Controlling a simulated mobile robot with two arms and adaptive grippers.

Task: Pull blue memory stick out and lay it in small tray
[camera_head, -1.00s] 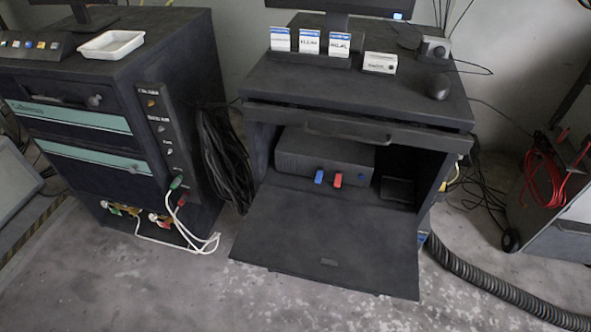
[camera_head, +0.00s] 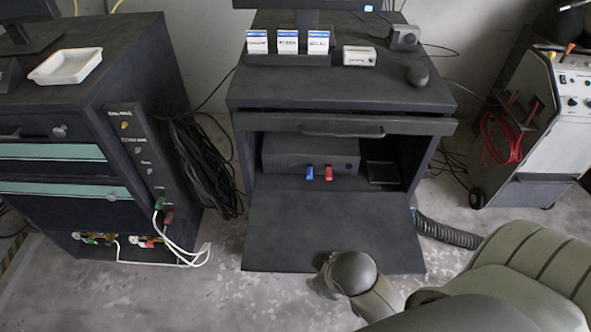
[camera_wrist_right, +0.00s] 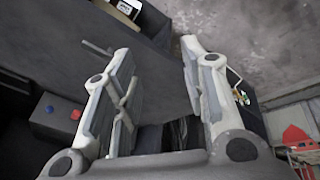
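The blue memory stick (camera_head: 309,173) is plugged into the front of a dark box (camera_head: 280,155) inside the open cabinet. A red stick (camera_head: 328,173) is just to its right. Both also show at the left of the right wrist view, the blue one (camera_wrist_right: 49,109) and the red one (camera_wrist_right: 75,114). A small white tray (camera_head: 66,67) lies on the left cabinet top and looks empty. My right gripper (camera_wrist_right: 157,50) is open, its fingers apart with nothing between them. In the head view it is mostly hidden behind my wrist, near the flap's front edge. My left gripper is out of view.
The cabinet's flap (camera_head: 325,225) is folded down and bare. A drawer front with a handle (camera_head: 343,132) overhangs the opening. A dark flat item (camera_head: 382,172) lies right of the box. White cables (camera_head: 190,240) hang from the left cabinet. A trolley (camera_head: 535,130) stands at the right.

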